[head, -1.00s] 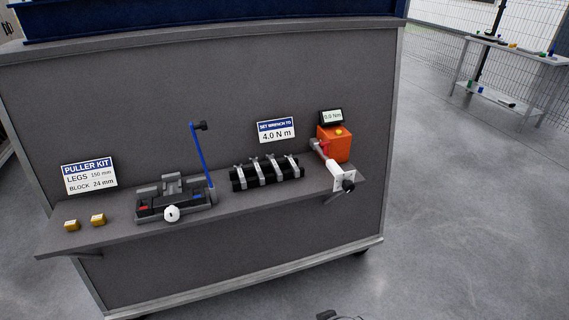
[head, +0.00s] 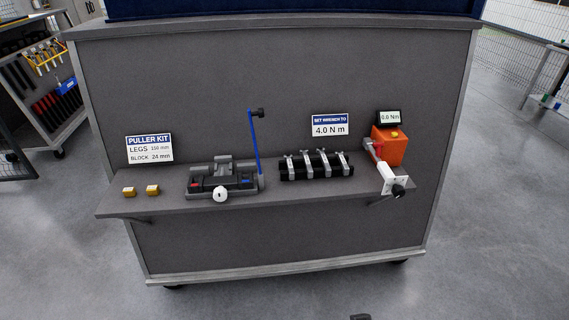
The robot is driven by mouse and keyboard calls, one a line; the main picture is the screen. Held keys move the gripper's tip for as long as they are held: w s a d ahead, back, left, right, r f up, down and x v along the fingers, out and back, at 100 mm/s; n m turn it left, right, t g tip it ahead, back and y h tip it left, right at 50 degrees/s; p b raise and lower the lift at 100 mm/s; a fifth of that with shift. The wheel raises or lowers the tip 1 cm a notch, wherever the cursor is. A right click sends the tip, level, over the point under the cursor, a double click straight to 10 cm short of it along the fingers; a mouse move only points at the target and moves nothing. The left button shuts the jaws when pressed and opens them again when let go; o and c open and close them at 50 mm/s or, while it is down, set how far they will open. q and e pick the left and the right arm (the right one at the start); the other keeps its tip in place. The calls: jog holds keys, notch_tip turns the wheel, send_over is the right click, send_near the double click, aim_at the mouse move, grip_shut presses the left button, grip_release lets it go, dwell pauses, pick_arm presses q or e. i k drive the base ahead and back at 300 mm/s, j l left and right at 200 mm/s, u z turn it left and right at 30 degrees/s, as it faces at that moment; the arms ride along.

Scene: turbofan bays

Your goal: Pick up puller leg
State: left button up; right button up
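The puller kit sign (head: 149,149) stands on the shelf of the grey cabinet and reads legs 150 mm, block 24 mm. No part is plainly recognisable as a puller leg. Several dark and red upright bars (head: 56,101) hang on a cart at the far left; I cannot tell whether they are puller legs. Neither gripper shows clearly. Only a small dark piece (head: 360,317) appears at the bottom edge, and I cannot tell what it is.
The shelf (head: 172,202) holds two small yellow blocks (head: 140,191), a grey fixture with a blue lever (head: 254,140), a black rack with silver clips (head: 317,167) and an orange torque tester (head: 388,148). The floor (head: 60,240) in front is clear.

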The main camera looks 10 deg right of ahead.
aim_at(321, 152)
jog(key=i+l+u, duration=0.4)
jog(key=l, duration=0.25)
jog(key=i+l+u, duration=0.2)
jog(key=l, duration=0.2)
jog(key=l+u, duration=0.2)
jog(key=l, duration=0.15)
